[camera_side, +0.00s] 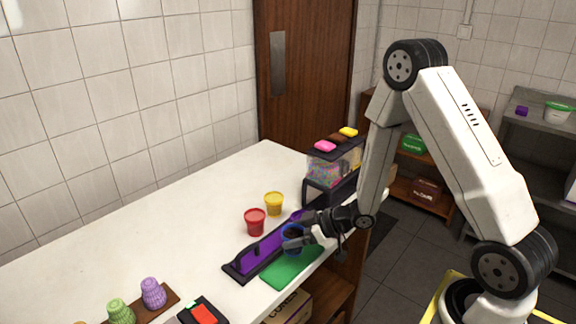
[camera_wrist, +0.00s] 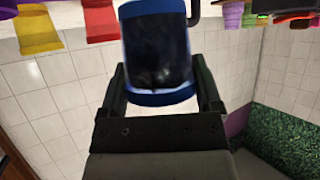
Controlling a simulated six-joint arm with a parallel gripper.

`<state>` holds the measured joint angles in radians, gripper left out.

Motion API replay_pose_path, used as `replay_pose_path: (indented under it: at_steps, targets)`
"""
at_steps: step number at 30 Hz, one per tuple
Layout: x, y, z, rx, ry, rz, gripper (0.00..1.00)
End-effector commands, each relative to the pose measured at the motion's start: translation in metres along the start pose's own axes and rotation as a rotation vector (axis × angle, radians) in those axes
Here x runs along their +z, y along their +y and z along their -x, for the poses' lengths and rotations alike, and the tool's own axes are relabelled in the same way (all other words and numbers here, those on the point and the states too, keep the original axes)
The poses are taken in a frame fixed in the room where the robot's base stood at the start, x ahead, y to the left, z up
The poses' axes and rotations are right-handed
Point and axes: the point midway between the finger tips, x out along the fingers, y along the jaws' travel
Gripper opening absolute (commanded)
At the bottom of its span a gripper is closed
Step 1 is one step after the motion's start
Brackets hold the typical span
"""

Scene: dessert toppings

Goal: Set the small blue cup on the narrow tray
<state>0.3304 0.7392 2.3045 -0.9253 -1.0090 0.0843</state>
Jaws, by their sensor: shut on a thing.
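The small blue cup (camera_wrist: 155,50) has a dark inside and fills the upper middle of the wrist view. My gripper (camera_wrist: 161,88) is shut on it, one finger on each side. In the side view my gripper (camera_side: 298,238) hides much of the blue cup (camera_side: 289,230). The narrow tray (camera_side: 240,267) has a dark rim and a purple inside, and lies along the counter. The cup appears over or close by the tray's right part; I cannot tell whether it touches.
A red cup (camera_side: 255,222) and a yellow cup (camera_side: 274,203) stand behind the tray. A green mat (camera_side: 288,270) lies in front of it. A toppings dispenser (camera_side: 335,168) stands to the right. Stacked purple cups (camera_side: 153,294) stand lower left. The counter's back left is clear.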

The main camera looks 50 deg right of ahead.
Motion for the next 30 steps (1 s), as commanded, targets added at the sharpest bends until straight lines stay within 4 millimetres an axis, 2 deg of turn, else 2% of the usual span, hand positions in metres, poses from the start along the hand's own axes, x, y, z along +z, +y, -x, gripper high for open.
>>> replay_pose_path:
  at_steps: [8,21,30]
  targets:
    - [0.004,0.0,-0.002,0.0,-0.001,-0.001,0.12]
    - [0.031,0.0,-0.017,0.0,-0.001,-0.001,0.12]
    - [0.032,0.0,-0.017,0.0,0.0,0.0,0.11]
